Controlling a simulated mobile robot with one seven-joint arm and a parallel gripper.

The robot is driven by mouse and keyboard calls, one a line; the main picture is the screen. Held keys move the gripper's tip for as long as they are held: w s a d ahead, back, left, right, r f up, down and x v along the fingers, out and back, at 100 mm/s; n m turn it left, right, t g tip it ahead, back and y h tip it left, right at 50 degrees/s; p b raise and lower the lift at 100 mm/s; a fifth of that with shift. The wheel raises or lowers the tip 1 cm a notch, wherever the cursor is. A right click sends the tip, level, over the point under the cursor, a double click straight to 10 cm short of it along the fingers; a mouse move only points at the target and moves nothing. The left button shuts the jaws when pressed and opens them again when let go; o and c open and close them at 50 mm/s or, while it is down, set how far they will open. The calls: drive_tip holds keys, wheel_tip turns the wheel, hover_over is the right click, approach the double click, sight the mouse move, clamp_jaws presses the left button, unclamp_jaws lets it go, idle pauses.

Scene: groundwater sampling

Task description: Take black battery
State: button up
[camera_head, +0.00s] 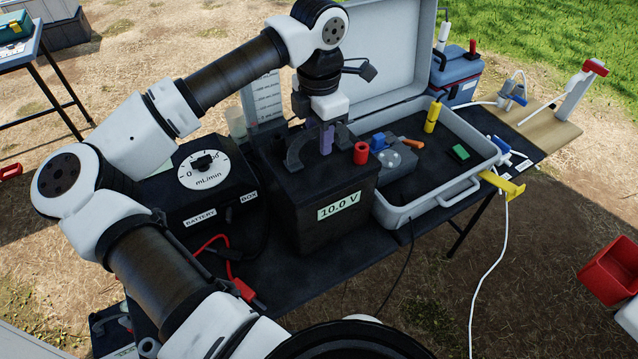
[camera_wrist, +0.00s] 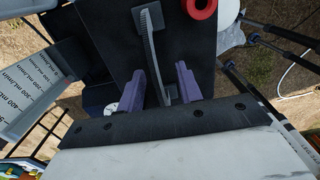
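The black battery (camera_head: 325,213) stands on the dark table, marked "10.0 V", with a red terminal (camera_head: 361,153) and an arched handle (camera_head: 297,152) on top. The wrist view also shows the battery's top (camera_wrist: 197,48), the red terminal (camera_wrist: 199,8) and the ridged handle (camera_wrist: 149,43). My gripper (camera_head: 326,140) points down at the handle. In the wrist view, the purple fingers of my gripper (camera_wrist: 160,82) are apart, with the handle between them and visible gaps on both sides. The far side of the handle is partly hidden by my gripper in the head view.
A black battery box (camera_head: 202,185) with a dial stands left of the battery. Red clamps (camera_head: 245,290) lie in front of it. An open grey case (camera_head: 468,184) is close on the right. A measuring container (camera_head: 262,97) stands behind.

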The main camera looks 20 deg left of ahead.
drive_tip(key=shift+f, duration=0.7)
clamp_jaws()
idle(0.8)
drive_tip(key=shift+w+r, duration=0.1)
drive_tip(key=shift+r, duration=0.1)
